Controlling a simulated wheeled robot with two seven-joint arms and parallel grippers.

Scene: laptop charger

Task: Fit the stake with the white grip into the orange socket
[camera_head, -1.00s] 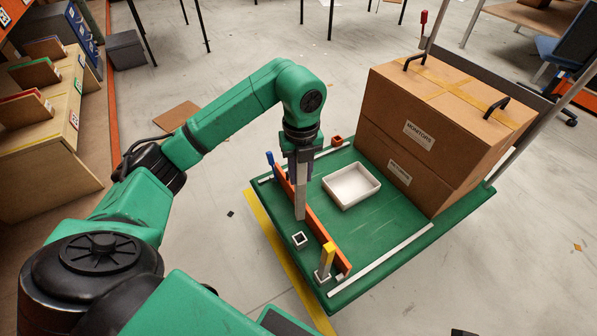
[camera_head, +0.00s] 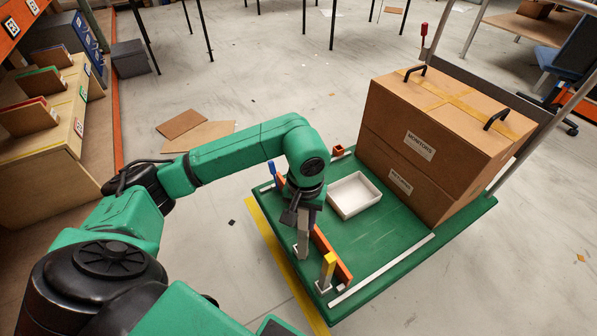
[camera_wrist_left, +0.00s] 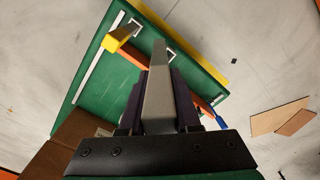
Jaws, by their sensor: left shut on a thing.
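My left gripper (camera_head: 303,208) points down over the green cart and is shut on a pale grey stake (camera_head: 303,238); the fingers hide its grip. The stake's lower end overlaps a small white-rimmed socket (camera_head: 296,249), and I cannot tell whether it is inside or above it. In the left wrist view the stake (camera_wrist_left: 158,90) runs between the fingers, its far end beside a white socket rim (camera_wrist_left: 168,54). A small orange socket (camera_head: 338,150) sits at the cart's far edge, clear of the gripper. My right gripper is not in view.
An orange rail (camera_head: 333,255) runs beside the stake. A yellow-topped stake (camera_head: 328,265) stands close on the right, a blue-topped one (camera_head: 272,172) farther back. A white tray (camera_head: 353,194) and stacked cartons (camera_head: 430,150) occupy the cart's middle and right.

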